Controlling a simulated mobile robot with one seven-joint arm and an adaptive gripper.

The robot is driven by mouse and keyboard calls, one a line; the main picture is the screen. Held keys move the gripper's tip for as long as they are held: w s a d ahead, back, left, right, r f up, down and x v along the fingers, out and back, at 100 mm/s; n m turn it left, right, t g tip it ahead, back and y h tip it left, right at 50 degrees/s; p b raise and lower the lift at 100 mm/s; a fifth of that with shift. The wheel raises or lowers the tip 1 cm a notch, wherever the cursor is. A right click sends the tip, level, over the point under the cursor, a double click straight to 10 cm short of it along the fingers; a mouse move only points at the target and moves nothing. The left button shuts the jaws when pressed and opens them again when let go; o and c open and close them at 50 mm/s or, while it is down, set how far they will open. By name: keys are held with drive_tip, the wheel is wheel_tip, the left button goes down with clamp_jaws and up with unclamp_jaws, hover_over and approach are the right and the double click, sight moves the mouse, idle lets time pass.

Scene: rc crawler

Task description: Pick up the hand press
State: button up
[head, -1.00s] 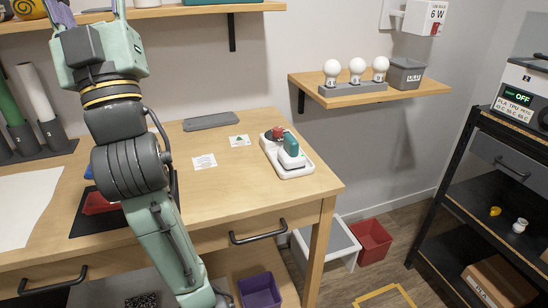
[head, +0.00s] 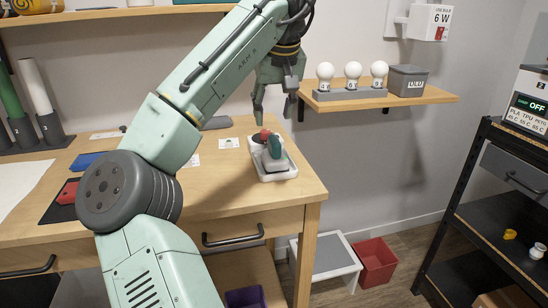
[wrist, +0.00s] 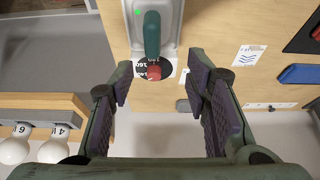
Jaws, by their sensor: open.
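The hand press appears to be the teal-handled piece (head: 275,147) on a white base (head: 280,176) near the table's right end. In the wrist view, the teal handle (wrist: 152,35) lies at the top centre. A red part (wrist: 154,73) and a dark disc with numbers sit at its near end. My gripper (head: 274,112) hangs above and just behind the press, fingers pointing down. In the wrist view my gripper (wrist: 160,80) has its two purple-padded fingers wide apart with nothing between them. The red part shows just beyond the fingertips, and no contact is visible.
A wall shelf (head: 420,98) with several white bulbs (head: 353,75) and a grey bin (head: 407,80) is close on the right. A grey bar (head: 216,123) and paper cards (head: 229,143) lie left of the press. A black rack (head: 470,215) stands far right.

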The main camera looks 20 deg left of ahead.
sight(274, 138)
drive_tip(key=x, duration=0.4)
drive_tip(key=shift+d, duration=0.1)
drive_tip(key=shift+w+d+p+x, duration=0.1)
drive_tip(key=shift+d+p+x, duration=0.1)
drive_tip(key=shift+x, duration=0.7)
drive_tip(key=shift+w+d+p+x, duration=0.1)
drive_tip(key=shift+d+p+x, duration=0.1)
drive_tip(key=shift+x, duration=0.7)
drive_tip(key=shift+d+p+x, duration=0.2)
drive_tip(key=shift+x, duration=0.7)
drive_tip(key=shift+a+f, duration=0.1)
drive_tip(key=shift+c, duration=0.4)
clamp_jaws()
